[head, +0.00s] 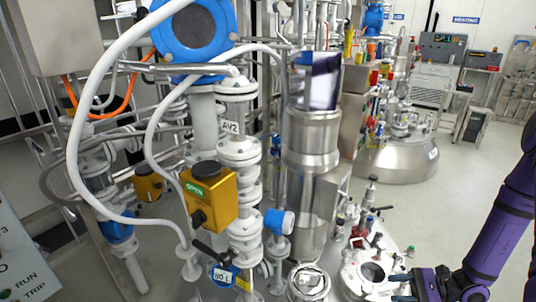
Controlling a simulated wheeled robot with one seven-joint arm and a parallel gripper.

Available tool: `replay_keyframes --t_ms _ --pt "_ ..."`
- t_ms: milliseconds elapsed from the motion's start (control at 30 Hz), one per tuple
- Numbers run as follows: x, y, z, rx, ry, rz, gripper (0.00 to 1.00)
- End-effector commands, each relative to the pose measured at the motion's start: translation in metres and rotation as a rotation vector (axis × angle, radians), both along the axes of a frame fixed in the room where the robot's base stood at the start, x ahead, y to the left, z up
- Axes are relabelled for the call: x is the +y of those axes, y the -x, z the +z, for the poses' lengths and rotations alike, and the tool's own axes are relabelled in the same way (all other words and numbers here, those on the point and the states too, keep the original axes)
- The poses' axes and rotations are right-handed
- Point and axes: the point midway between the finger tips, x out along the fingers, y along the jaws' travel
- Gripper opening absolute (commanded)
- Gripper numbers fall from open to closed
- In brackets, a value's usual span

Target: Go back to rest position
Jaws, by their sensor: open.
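My gripper (404,287), on my purple arm, is at the lower right. Its dark fingers point left, in front of the round white vessel lid with a dark glass port (372,272). The gripper is open, and I see nothing held in it. The lower part of the gripper is cut off by the picture's bottom edge. I cannot tell whether the fingers touch the lid.
White flanged pipes (240,150), a yellow valve box (209,194) marked OPEN and a blue round gauge (194,27) crowd the left and middle. A steel column (313,150) stands behind the lid. Clear floor (455,180) lies at the right.

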Motion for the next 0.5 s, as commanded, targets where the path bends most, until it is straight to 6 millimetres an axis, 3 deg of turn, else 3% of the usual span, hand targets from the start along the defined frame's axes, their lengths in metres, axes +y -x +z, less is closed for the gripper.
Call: replay_keyframes --t_ms 100,500 --pt "-0.001 -0.008 0.032 -0.050 0.070 0.098 0.41" --pt "0.007 -0.013 0.130 -0.201 0.316 0.391 0.41"
